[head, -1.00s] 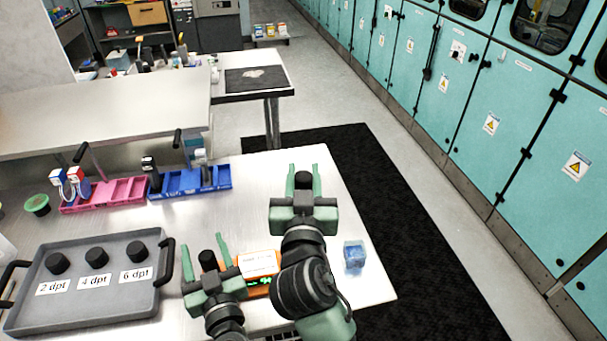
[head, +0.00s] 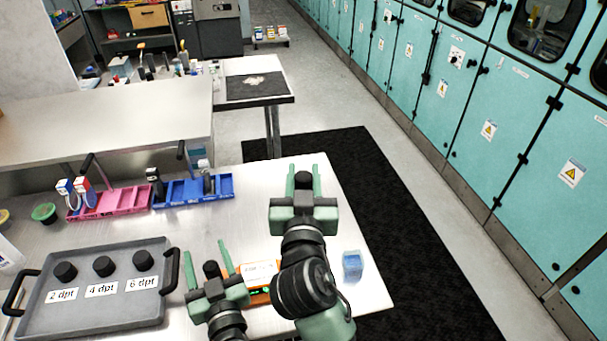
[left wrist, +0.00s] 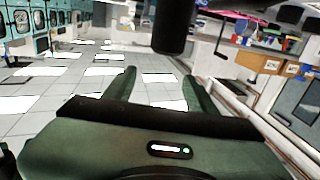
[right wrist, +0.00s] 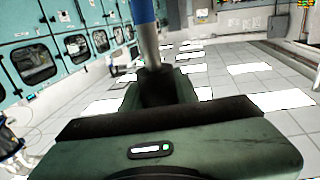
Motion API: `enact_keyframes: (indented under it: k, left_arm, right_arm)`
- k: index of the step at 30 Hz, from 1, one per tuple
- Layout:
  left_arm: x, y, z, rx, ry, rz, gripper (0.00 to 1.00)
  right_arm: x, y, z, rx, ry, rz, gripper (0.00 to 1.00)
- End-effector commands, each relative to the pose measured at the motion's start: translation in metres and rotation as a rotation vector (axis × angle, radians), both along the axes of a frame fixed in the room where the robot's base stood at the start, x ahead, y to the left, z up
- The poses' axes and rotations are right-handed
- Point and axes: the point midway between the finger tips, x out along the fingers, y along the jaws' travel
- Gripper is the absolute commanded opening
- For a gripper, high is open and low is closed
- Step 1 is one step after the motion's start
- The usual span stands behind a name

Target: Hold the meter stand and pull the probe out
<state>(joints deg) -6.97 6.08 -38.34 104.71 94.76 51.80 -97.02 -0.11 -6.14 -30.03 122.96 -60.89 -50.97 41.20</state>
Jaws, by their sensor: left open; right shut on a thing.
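An orange box with a white label (head: 262,273) lies on the table between my two arms, partly hidden; I take it for the meter, but cannot tell where its stand is. My left gripper (head: 208,262) is open just left of it. In the left wrist view a black cylinder (left wrist: 175,25) stands beyond the open fingers, apart from them. My right gripper (head: 304,178) is raised above the table, right of and beyond the box. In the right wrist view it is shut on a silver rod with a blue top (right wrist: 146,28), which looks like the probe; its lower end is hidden.
A blue cube-shaped container (head: 352,266) stands right of my right arm. A grey tray (head: 95,315) with black knobs marked 2, 4 and 6 dpt is at left. Pink (head: 122,199) and blue (head: 226,183) racks stand behind.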

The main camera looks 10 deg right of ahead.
Motion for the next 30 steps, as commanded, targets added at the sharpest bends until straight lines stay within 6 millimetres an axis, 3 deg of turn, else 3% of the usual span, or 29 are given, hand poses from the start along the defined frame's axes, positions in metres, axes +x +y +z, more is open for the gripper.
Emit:
enact_keyframes:
  k: [30]
  left_arm:
    - [-0.078, -0.018, 0.001, 0.000, 0.002, 0.000, 0.56]
  right_arm:
    - [0.000, 0.000, 0.036, 0.000, 0.000, 0.000, 0.00]
